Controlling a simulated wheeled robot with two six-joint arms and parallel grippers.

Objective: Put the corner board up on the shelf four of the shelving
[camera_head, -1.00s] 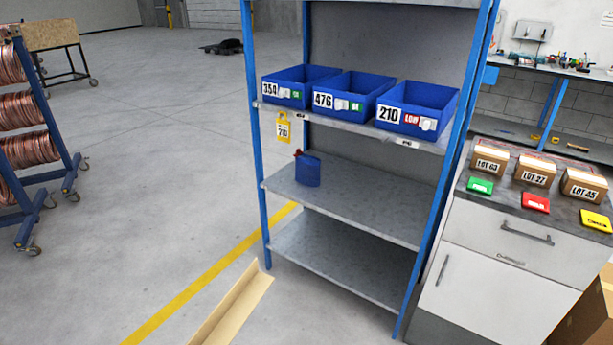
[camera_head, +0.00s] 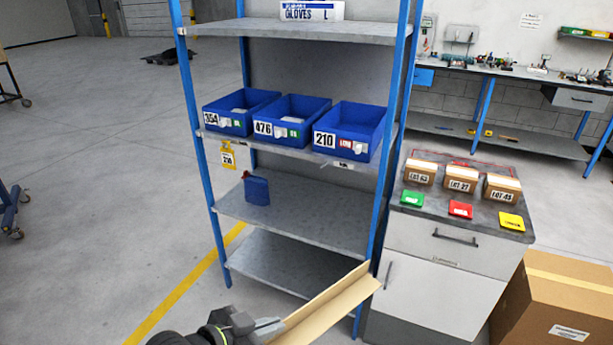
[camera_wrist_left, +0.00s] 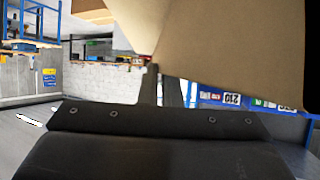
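The corner board (camera_head: 335,303) is a long tan L-shaped strip in front of the shelving's lower right part. It slants up to the right. My left gripper (camera_head: 268,328) is shut on its near left end. In the left wrist view the board (camera_wrist_left: 225,45) fills the top right, touching the gripper's fingers (camera_wrist_left: 160,88). The shelving (camera_head: 192,110) has blue posts and grey shelves. Its highest visible shelf (camera_head: 300,31) carries a gloves sign (camera_head: 312,11) and has bare surface. My right gripper is not in view.
Blue bins (camera_head: 292,122) fill the shelf below. A blue can (camera_head: 257,190) stands on the one under that; the bottom shelf (camera_head: 270,262) looks empty. A cabinet (camera_head: 430,285) with small boxes and a large carton (camera_head: 560,300) stand at right.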

